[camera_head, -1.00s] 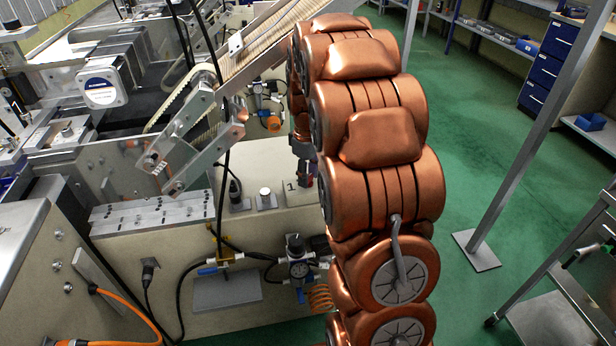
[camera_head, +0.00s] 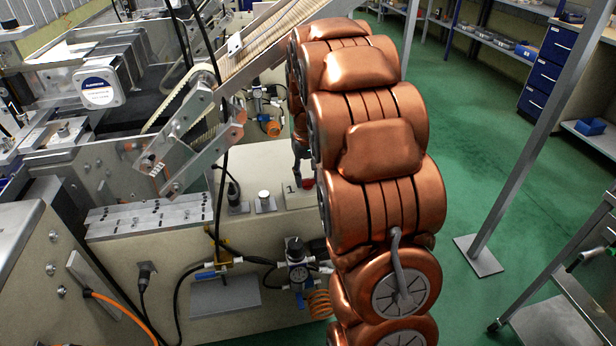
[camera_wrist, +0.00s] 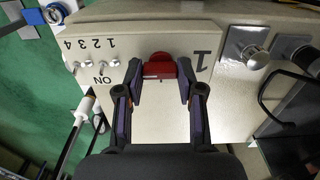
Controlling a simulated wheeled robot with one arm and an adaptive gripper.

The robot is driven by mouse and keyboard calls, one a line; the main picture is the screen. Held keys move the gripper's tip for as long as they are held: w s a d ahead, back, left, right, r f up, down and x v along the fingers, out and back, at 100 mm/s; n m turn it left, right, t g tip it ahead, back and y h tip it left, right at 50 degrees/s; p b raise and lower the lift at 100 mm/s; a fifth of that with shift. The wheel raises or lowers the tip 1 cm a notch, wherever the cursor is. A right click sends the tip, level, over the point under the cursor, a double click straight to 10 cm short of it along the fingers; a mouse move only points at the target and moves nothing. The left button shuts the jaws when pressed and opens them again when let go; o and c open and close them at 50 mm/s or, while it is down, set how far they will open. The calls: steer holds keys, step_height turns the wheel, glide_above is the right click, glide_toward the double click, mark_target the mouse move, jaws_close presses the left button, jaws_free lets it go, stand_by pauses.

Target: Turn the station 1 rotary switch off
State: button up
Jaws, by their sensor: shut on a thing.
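The red rotary switch (camera_wrist: 160,68) sits on a pale panel beside a large "1", which appears upside down in the wrist view. My gripper (camera_wrist: 160,76) has one finger on each side of the red knob and is shut on it. In the head view my gripper (camera_head: 300,166) reaches down to the small box marked 1 (camera_head: 290,190), and a bit of the red switch (camera_head: 309,182) shows beside it. My copper-coloured arm hides the right part of this box. The knob's exact angle is hard to tell.
Small toggle switches (camera_wrist: 101,67) marked 1 to 4 and "ON" stand left of the knob in the wrist view. A round metal button (camera_wrist: 246,48) is to the right. A conveyor frame (camera_head: 195,120) rises close to my arm. Green floor is open at right.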

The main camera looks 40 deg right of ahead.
mark_target(308, 180)
steer(key=shift+a+f+m, duration=0.1)
steer(key=shift+m, duration=0.2)
steer(key=o, duration=1.1)
steer(key=shift+o, duration=0.2)
step_height(308, 180, up, 12)
stand_by(0.8)
